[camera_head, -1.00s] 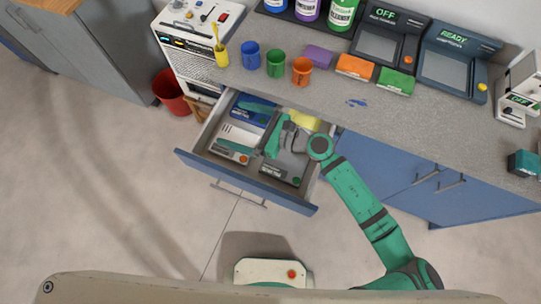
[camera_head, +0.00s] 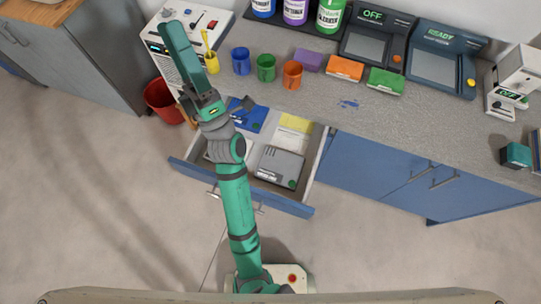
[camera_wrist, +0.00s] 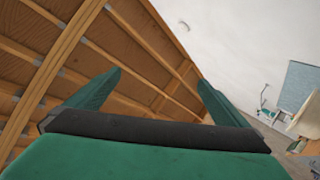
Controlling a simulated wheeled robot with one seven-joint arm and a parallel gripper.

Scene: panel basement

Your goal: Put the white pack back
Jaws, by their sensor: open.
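My gripper (camera_head: 174,38) is raised above the left end of the counter, with its fingers pointing up. In the wrist view my gripper (camera_wrist: 152,82) is open, with nothing between the fingers. The open drawer (camera_head: 290,207) holds several packs. A whitish pack (camera_head: 290,138) lies at its back right, beside a yellow pack (camera_head: 296,123). A grey pack (camera_head: 279,165) lies in front of it and a blue pack (camera_head: 252,117) at the back. My arm crosses the drawer's left part and hides most of what lies there, so I cannot tell which is the task's white pack.
Blue, green and orange cups (camera_head: 292,75) stand on the counter (camera_head: 345,118), with purple, orange and green packs (camera_head: 385,81) to their right. Two dark devices (camera_head: 443,66) stand behind. A red bin (camera_head: 163,101) is on the floor left of the drawer.

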